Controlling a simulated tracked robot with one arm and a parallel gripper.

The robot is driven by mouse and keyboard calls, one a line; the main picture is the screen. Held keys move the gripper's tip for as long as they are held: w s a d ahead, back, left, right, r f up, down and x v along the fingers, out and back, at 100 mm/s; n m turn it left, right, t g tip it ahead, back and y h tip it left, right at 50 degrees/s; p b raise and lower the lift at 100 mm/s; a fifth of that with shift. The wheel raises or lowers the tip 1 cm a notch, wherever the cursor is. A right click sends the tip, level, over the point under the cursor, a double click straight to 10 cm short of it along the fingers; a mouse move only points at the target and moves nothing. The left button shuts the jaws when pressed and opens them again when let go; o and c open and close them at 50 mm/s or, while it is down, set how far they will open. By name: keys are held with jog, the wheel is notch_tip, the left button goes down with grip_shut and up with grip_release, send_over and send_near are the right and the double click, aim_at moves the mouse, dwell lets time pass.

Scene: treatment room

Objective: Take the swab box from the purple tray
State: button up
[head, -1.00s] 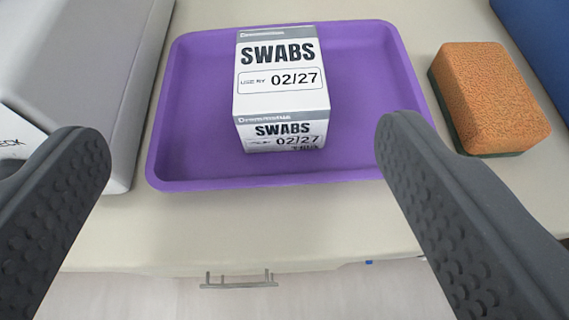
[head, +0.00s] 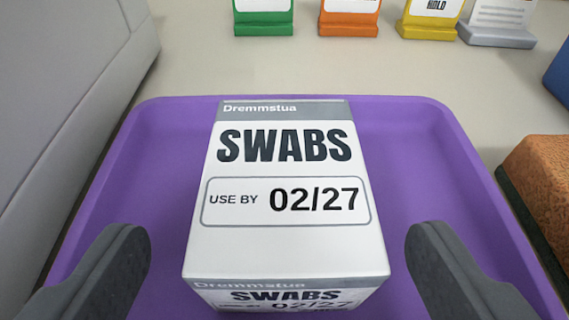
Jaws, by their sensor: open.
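The swab box (head: 284,237) is white with a grey band, marked "SWABS" and "USE BY 02/27". It lies on the purple tray (head: 165,160), near its middle. My gripper (head: 280,245) is open, with one dark finger to the left of the box and one to the right. Clear gaps show between each finger and the box, so neither touches it.
An orange-brown sponge (head: 548,185) lies just right of the tray. A large grey case (head: 60,110) stands close on the left. Behind the tray are green (head: 263,20), orange (head: 349,22) and yellow (head: 430,22) stands and a grey one (head: 498,30). Bare counter lies between.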

aim_at(284, 219)
jog(key=shift+w+f, duration=0.4)
jog(key=shift+f+x, duration=0.25)
jog(key=shift+x, duration=1.85)
jog(key=shift+s+d, duration=0.15)
jog(key=shift+c, duration=0.3)
jog(key=c, duration=1)
